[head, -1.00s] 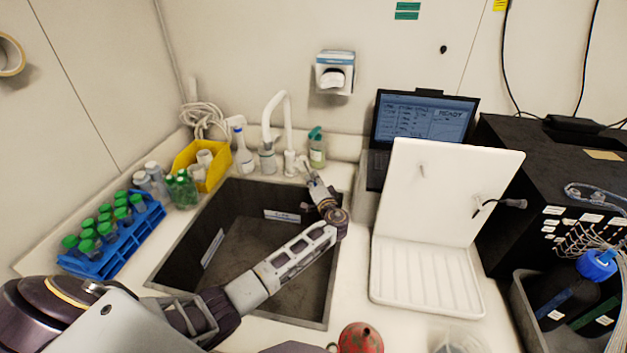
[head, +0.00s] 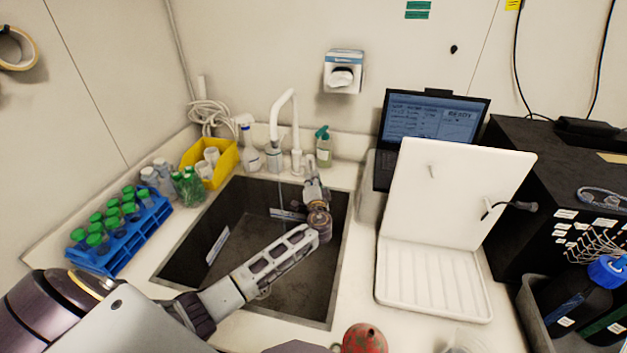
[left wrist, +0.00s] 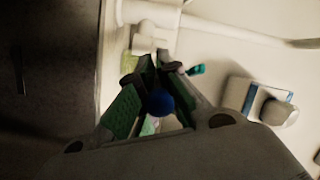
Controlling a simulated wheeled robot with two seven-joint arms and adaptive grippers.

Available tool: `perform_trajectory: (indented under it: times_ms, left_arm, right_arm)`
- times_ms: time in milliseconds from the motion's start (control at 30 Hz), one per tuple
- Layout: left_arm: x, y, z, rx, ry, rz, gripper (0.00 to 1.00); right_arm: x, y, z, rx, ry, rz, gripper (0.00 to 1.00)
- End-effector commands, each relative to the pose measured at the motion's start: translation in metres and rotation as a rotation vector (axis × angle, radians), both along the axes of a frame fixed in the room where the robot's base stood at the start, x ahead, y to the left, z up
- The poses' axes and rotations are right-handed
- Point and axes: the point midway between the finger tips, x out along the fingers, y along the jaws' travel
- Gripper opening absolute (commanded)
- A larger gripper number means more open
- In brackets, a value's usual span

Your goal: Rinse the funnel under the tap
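A rounded red object with a small dark top (head: 365,338) stands at the counter's front edge in the head view. It is cut off by the picture edge and seems to be the funnel. The white tap (head: 281,102) arches over the dark sink (head: 175,262). A faint thin line below its spout looks like running water. My left gripper (head: 311,165) reaches across the sink to the tap's base, close beside it. In the left wrist view its green-padded fingers (left wrist: 154,72) converge, with a round blue thing (left wrist: 160,103) showing between them; contact is unclear. My right gripper is not visible.
A blue rack of green-capped tubes (head: 125,245) and a yellow bin (head: 228,160) stand left of the sink. A soap bottle (head: 323,152) is behind. A white drying rack (head: 430,280) and laptop (head: 432,115) stand to the right.

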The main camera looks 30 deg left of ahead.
Motion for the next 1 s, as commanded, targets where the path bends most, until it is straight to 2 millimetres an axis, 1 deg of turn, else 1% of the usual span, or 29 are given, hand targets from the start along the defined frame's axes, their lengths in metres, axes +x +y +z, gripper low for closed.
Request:
perform_trajectory:
  times_ms: [33, 100, 133, 200, 333, 367, 400, 667, 1000]
  left_arm:
    - [-0.001, 0.000, -0.003, 0.000, 0.006, 0.001, 0.13]
    - [-0.001, 0.000, -0.003, 0.000, 0.006, 0.001, 0.22]
    - [-0.001, 0.000, -0.003, 0.000, 0.006, 0.001, 0.24]
    - [-0.001, -0.001, -0.004, 0.000, 0.006, 0.001, 0.25]
    - [-0.003, -0.002, -0.004, -0.001, 0.007, 0.000, 0.25]
    - [-0.004, -0.003, -0.004, -0.001, 0.007, 0.000, 0.27]
    - [-0.006, -0.004, -0.004, -0.001, 0.007, 0.000, 0.32]
    - [-0.023, -0.016, -0.002, -0.001, 0.003, 0.000, 0.32]
    - [-0.057, -0.038, -0.002, -0.001, 0.003, -0.001, 0.32]
  right_arm:
    - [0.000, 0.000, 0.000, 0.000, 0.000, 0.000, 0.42]
    - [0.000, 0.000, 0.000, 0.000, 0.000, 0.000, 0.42]
    - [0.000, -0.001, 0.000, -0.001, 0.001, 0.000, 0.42]
    - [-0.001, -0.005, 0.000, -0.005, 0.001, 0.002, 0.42]
    - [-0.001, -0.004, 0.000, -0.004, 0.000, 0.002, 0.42]
    - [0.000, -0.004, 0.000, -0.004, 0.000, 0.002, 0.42]
    - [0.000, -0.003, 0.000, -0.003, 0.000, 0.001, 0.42]
    - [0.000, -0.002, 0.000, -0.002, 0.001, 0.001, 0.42]
    - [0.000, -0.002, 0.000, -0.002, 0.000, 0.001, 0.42]
